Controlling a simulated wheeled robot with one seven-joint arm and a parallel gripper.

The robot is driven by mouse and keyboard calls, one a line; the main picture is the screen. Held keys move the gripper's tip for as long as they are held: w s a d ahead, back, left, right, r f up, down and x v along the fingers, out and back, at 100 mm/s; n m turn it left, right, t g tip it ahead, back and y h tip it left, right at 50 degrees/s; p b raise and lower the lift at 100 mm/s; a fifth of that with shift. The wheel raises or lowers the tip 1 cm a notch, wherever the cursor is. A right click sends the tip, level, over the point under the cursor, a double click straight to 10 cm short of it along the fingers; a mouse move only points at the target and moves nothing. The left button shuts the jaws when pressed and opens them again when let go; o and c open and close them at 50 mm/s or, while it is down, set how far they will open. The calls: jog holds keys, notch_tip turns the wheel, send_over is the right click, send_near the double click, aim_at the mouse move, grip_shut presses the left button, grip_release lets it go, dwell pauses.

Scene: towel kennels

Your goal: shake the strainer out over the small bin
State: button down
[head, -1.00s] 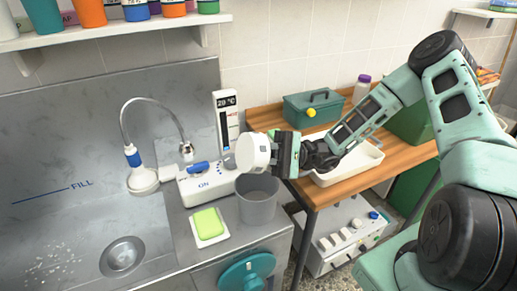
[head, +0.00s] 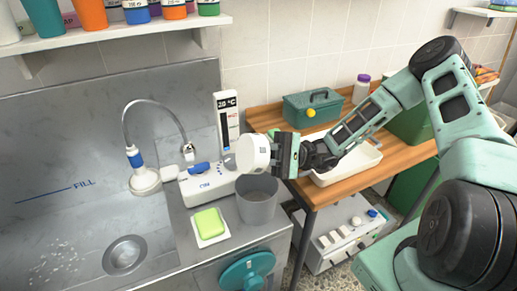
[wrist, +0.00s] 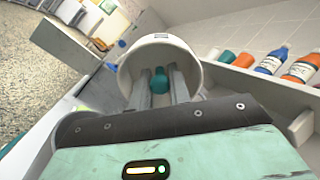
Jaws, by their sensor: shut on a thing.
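The strainer (head: 254,153) is a white round cup held on its side, its round end turned to the left in the head view. In the wrist view the strainer (wrist: 190,52) shows as a white ring with a teal knob (wrist: 160,80) inside, between the fingers. My gripper (wrist: 159,92) is shut on it; the gripper (head: 283,153) also shows in the head view. The small bin (head: 257,211) is a grey translucent tub at the counter's right edge. The strainer is above the bin's rim, apart from it. The strainer's inside is hidden in the head view.
The sink (head: 60,225) at left has white specks near its drain. A white device (head: 208,183), a thermometer display (head: 227,118) and a green sponge (head: 209,222) are close to the bin. A wooden table (head: 310,190) with a white tray (head: 345,172) stands at right.

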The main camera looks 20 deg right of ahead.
aim_at(250, 142)
jog(key=shift+f, duration=0.1)
notch_tip(250, 142, up, 3)
jog(key=p, duration=0.3)
jog(key=shift+f+b, duration=0.8)
jog(key=shift+f, duration=0.85)
jog(key=shift+r, duration=0.1)
